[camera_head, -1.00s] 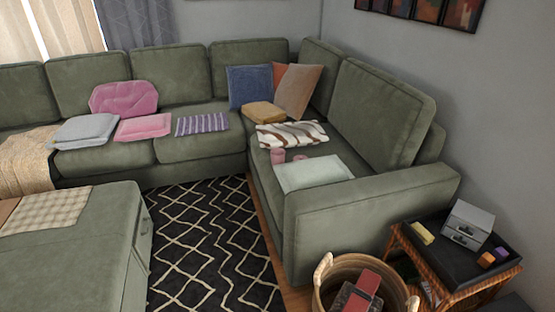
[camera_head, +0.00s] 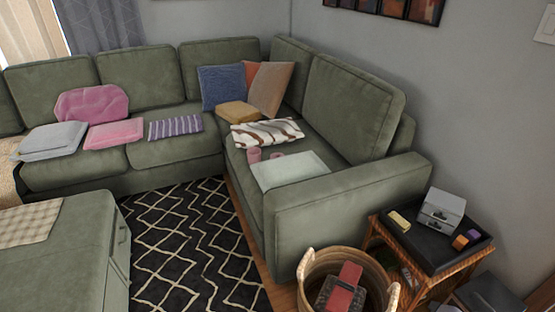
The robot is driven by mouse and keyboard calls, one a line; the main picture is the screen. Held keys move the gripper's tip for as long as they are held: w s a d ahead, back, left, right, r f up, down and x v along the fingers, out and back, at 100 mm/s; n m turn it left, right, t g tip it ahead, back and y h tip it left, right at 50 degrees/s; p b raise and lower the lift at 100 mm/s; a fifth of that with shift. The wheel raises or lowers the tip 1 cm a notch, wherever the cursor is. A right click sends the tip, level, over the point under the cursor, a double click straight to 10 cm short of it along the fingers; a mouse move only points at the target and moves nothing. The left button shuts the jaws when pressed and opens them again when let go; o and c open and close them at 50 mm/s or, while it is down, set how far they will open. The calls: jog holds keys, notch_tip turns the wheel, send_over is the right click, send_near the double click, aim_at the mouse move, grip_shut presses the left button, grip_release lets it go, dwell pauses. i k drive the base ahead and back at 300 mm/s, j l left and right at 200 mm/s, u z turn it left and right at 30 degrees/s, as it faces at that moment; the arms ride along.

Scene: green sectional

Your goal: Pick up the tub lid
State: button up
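A small pink tub (camera_head: 254,155) stands on the seat of the right-hand part of the green sectional. A small flat pink piece (camera_head: 277,155) lies just to its right and looks like the tub lid, but it is too small to be sure. Both are behind a pale flat sheet or board (camera_head: 290,172) and in front of a brown-and-white striped cloth (camera_head: 267,133). My gripper is not in view.
The sofa armrest (camera_head: 345,190) stands between the front right and that seat. A wicker basket (camera_head: 314,262) and a side table with a black tray (camera_head: 402,237) stand in front of it. An ottoman (camera_head: 60,265) is at left. The patterned rug (camera_head: 190,235) is clear.

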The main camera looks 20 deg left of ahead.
aim_at(273, 155)
jog(key=i+j+z, duration=0.1)
jog(key=j, duration=0.4)
jog(key=i+j+z, duration=0.1)
jog(key=j, duration=0.45)
jog(key=i+j+z, duration=0.15)
jog(key=j, duration=0.35)
jog(key=i+j+z, duration=0.1)
jog(key=j, duration=0.45)
jog(key=i+j+z, duration=0.1)
jog(key=j, duration=0.45)
jog(key=i+j+z, duration=0.15)
jog(key=j, duration=0.5)
jog(key=i+j+z, duration=0.15)
jog(key=i+j, duration=0.2)
jog(key=j, duration=0.35)
jog(key=i+j+z, duration=0.2)
jog(key=j, duration=0.45)
jog(key=i+j+z, duration=0.15)
jog(key=j, duration=0.6)
jog(key=j+z, duration=0.15)
jog(key=j, duration=0.55)
jog(key=i+j+z, duration=0.15)
jog(key=j, duration=0.6)
